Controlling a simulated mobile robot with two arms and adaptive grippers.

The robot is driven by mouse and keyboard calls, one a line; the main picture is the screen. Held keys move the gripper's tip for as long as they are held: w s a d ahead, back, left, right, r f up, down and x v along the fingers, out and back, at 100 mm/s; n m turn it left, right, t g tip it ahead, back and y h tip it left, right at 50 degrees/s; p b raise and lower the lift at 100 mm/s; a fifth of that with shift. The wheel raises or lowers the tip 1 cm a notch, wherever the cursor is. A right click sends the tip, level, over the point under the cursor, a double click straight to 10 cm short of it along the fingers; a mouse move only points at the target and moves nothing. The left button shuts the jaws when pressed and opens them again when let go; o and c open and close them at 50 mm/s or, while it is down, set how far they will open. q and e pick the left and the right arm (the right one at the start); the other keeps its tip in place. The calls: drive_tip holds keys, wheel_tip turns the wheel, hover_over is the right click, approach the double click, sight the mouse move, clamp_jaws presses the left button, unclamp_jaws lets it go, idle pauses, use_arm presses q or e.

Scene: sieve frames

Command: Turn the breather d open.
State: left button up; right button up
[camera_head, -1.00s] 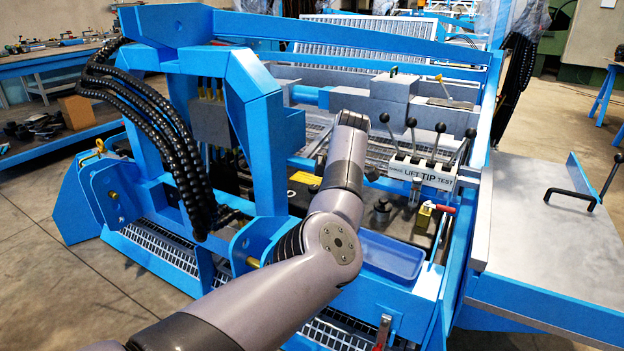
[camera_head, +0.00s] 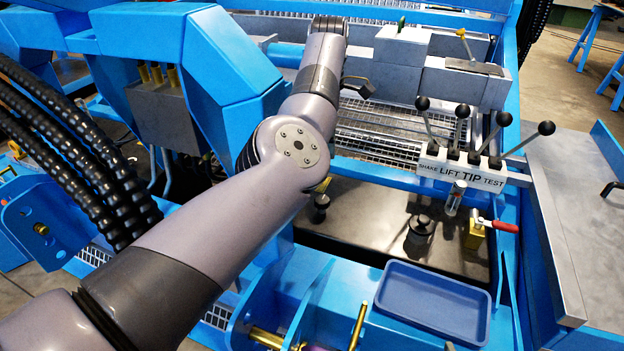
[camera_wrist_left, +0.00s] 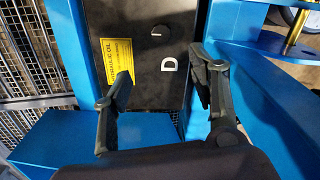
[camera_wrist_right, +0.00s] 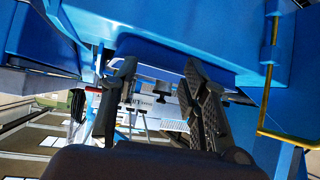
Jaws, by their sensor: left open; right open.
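A black panel (camera_wrist_left: 150,75) shows in the left wrist view with a white letter D (camera_wrist_left: 169,64) on it and a yellow label at its left. A small pale mark or fitting (camera_wrist_left: 156,31) lies above the letter; I cannot tell whether it is breather d. My left gripper (camera_wrist_left: 160,82) is open and empty, its fingers over the panel on both sides of the letter. In the head view my left arm crosses the machine and its gripper cannot be made out. My right gripper (camera_wrist_right: 160,76) is open and empty beneath blue machine parts.
In the head view a dark plate bears a dark round cap (camera_head: 420,229) and another (camera_head: 320,206). A red-handled brass valve (camera_head: 476,234), a lever block (camera_head: 462,168) and an empty blue tray (camera_head: 433,302) are at the right. Black hoses (camera_head: 70,150) and blue frame beams crowd the left.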

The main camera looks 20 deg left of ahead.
use_arm(q)
drive_tip(key=b, duration=0.2)
approach(324, 199)
wheel_tip(324, 199, down, 8)
drive_tip(key=b, duration=0.2)
drive_tip(key=shift+b, duration=0.3)
drive_tip(key=shift+f, duration=0.35)
use_arm(e)
drive_tip(key=w+a+r+t+y, duration=0.1)
drive_tip(key=r+t+y, duration=0.1)
drive_tip(key=r+t, duration=0.4)
drive_tip(key=w+a+r+t+y, duration=0.2)
drive_tip(key=r+t, duration=0.4)
drive_tip(key=r, duration=0.7)
drive_tip(key=shift+a+r+n+t, duration=0.25)
drive_tip(key=shift+r+n+t, duration=0.05)
use_arm(q)
drive_tip(key=shift+c, duration=0.4)
drive_tip(key=c, duration=1.1)
